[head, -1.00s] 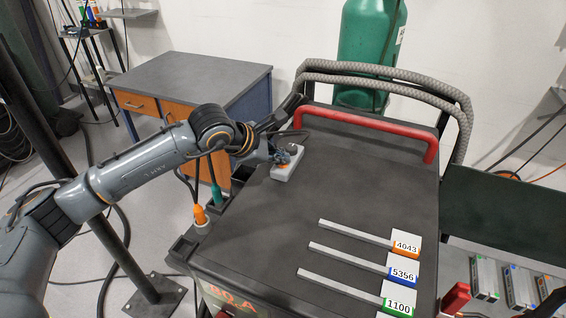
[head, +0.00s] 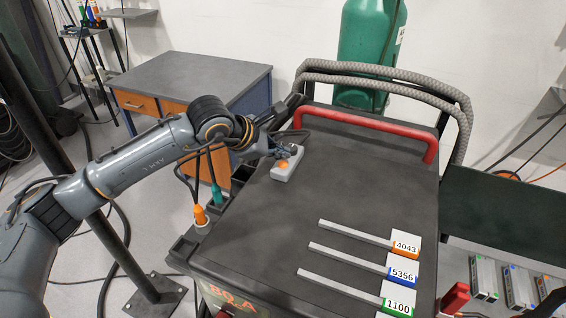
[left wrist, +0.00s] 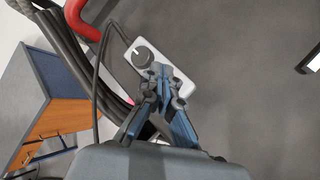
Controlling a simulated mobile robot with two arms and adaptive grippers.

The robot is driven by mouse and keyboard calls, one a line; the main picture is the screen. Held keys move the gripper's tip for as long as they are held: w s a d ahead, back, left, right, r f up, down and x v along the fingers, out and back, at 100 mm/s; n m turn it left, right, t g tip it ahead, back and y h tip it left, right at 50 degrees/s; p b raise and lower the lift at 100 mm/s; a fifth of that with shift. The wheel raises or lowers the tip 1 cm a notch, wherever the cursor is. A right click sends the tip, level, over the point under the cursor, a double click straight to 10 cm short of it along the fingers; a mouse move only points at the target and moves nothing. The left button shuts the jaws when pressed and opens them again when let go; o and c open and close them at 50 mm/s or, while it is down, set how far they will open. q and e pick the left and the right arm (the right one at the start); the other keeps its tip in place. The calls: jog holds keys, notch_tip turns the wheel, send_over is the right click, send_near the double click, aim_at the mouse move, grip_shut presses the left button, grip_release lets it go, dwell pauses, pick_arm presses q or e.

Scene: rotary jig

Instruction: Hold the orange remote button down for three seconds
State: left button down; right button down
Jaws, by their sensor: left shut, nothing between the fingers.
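The remote (head: 288,163) is a small light grey box lying on the dark top of the welding cart. In the left wrist view the remote (left wrist: 132,60) carries a dark knob (left wrist: 143,56), and my fingers hide the button. My left gripper (head: 287,151) is shut and empty, with its fingertips just over the remote, beside the button in the head view. They appear apart from the button, though the exact gap is hard to tell. My right gripper is not in view.
The cart top (head: 320,195) has a red handle (head: 365,128) at the back and several labelled rods (head: 345,262) at the front right. A cable runs from the remote's far end. Orange and teal plugs (head: 200,215) stand at the cart's left edge. The middle is clear.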

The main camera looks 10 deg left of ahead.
aim_at(280, 165)
pick_arm(q)
jog(key=shift+r, duration=0.15)
jog(key=shift+r+p, duration=0.9)
jog(key=shift+r, duration=1.5)
jog(key=shift+f, duration=0.1)
